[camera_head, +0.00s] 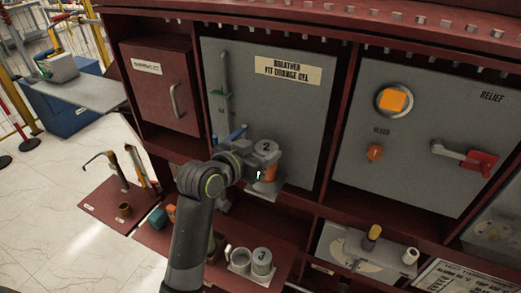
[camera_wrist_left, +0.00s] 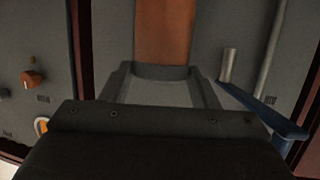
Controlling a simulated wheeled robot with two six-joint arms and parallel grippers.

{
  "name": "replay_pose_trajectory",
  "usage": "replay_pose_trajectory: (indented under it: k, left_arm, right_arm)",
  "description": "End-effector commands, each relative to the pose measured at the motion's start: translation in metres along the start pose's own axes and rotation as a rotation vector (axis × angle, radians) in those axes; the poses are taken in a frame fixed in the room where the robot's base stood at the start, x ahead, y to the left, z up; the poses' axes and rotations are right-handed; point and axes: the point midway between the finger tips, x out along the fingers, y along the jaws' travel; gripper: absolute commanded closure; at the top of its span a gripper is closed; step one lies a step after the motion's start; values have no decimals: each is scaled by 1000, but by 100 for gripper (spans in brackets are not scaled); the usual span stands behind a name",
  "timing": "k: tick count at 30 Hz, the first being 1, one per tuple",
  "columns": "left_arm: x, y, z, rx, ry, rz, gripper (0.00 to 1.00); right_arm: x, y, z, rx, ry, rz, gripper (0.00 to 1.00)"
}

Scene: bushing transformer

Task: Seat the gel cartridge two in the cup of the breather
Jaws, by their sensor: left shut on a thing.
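Gel cartridge two (camera_head: 270,172) has a grey top marked 2 and an orange body. My left gripper (camera_head: 263,160) is shut on it and holds it upright in front of the grey breather panel. In the left wrist view the cartridge's orange body (camera_wrist_left: 163,30) stands between the two fingers (camera_wrist_left: 160,82). The light grey breather cup (camera_head: 264,188) shows just below the cartridge, partly hidden. I cannot tell whether the cartridge touches the cup or is inside it. My right gripper is not in view.
A holder below carries cartridge three (camera_head: 262,257) and an open round socket (camera_head: 238,257). A blue lever (camera_wrist_left: 270,110) lies close to the gripper. The breather label (camera_head: 287,71) asks for orange gel. A relief panel with a red handle (camera_head: 478,160) is at right.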

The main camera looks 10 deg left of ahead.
Motion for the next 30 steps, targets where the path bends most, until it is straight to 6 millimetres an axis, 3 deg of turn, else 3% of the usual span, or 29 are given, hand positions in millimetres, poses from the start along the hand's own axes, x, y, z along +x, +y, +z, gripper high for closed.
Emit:
replay_pose_trajectory:
  k: [3,4,8,20,30]
  left_arm:
    - [1,0,2,0,2,0,91]
    - [1,0,2,0,0,0,43]
    - [1,0,2,0,0,0,26]
    - [-3,0,0,1,1,-1,24]
    - [-54,-1,1,5,3,-2,24]
  right_arm:
    - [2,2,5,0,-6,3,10]
    - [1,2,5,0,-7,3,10]
    - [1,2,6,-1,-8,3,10]
    - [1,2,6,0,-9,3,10]
    - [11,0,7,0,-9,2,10]
